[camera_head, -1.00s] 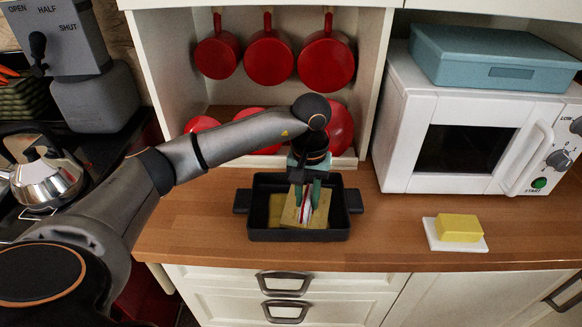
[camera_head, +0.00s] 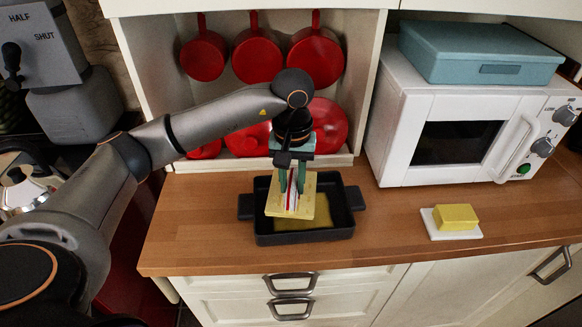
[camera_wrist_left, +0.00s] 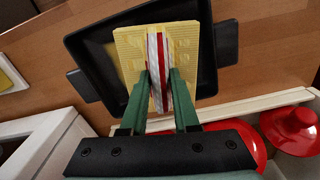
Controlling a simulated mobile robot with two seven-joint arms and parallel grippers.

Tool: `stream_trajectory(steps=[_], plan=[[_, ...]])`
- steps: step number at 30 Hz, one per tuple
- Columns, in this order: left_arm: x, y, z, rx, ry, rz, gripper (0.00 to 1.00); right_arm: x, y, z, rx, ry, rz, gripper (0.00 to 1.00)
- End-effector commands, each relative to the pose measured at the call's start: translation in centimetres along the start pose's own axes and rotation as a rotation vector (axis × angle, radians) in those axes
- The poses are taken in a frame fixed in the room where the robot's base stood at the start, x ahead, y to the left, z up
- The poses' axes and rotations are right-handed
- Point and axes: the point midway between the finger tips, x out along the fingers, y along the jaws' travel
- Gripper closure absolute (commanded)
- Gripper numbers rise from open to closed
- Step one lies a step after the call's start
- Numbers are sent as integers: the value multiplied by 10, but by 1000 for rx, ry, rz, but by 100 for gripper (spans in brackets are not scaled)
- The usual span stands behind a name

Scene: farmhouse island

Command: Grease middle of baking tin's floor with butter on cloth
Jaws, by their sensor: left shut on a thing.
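The cloth (camera_head: 303,205) is a pale yellow square with a red-and-white striped folded ridge. My left gripper (camera_head: 292,182) is shut on that ridge, and the cloth also shows in the left wrist view (camera_wrist_left: 185,42). The black baking tin (camera_head: 345,222) stands on the counter under the cloth, with a handle at each side; its rim shows in the wrist view (camera_wrist_left: 90,62). A yellowish patch shows on the tin's floor beside the cloth. The cloth hides part of the floor, and its gap above the floor is hard to judge. The butter block (camera_head: 455,216) sits on a white dish (camera_head: 436,231). My right gripper is out of view.
A white microwave (camera_head: 395,150) with a blue box (camera_head: 475,52) on top stands at the right. Red pans (camera_head: 258,55) hang in the niche behind the tin, with more red cookware below. The wooden counter (camera_head: 395,215) is clear between tin and butter.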

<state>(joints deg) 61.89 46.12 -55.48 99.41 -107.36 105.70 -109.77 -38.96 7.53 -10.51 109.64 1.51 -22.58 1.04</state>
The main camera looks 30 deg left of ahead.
Motion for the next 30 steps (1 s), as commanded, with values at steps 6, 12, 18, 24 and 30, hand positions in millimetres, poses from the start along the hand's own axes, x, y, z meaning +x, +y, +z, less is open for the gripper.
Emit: stream_trajectory(steps=[6, 12, 18, 24, 30], plan=[[-21, 3, 4, -4, 0, 1, 100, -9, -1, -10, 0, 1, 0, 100], [-24, 3, 6, -7, 0, 0, 100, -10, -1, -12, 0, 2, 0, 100], [-23, 3, 6, -7, 0, 0, 100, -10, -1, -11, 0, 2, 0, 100], [-23, 3, 6, -7, 0, 0, 100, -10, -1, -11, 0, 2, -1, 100], [-22, 10, 30, 121, 4, 0, 100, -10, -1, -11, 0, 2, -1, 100]])
